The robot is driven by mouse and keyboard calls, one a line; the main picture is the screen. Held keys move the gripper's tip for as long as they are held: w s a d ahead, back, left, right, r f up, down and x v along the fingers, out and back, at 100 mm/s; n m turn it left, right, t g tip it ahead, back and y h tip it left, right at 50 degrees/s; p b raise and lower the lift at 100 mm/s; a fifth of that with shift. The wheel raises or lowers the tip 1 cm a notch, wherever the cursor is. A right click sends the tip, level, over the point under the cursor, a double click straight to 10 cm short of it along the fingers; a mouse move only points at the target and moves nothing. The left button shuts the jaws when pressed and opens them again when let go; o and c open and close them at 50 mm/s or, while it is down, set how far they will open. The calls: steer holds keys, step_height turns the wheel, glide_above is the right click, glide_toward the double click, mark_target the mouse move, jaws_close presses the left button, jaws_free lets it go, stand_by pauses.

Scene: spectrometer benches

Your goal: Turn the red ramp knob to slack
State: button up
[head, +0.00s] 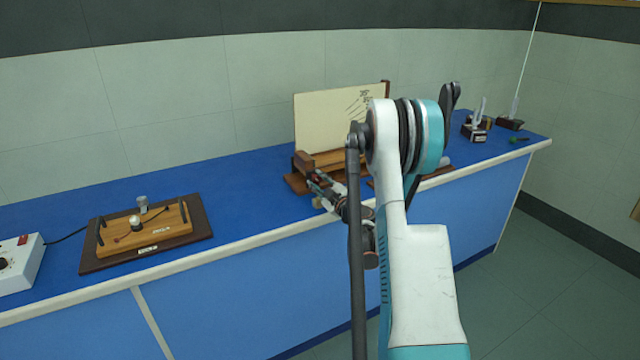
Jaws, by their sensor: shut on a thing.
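A wooden ramp apparatus (298,183) with an upright cream board (322,118) stands on the blue bench, partly hidden by my arm. My gripper (313,180) is at the left front of this apparatus, in front of its wooden block (304,160). A small bit of red, the red ramp knob (317,179), shows between the fingers. The gripper is shut on it. The fingers cover most of the knob, and its pointer or any slack mark is too small to read.
The blue bench (245,182) runs across the view with a pale front edge. A wooden board device (160,228) on a dark base and a white box (18,262) stand at left. Small devices (477,128) stand at far right. Bench between left device and ramp is clear.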

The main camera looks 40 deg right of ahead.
stand_by(0.3)
steer(key=o, duration=1)
steer(key=shift+o, duration=0.2)
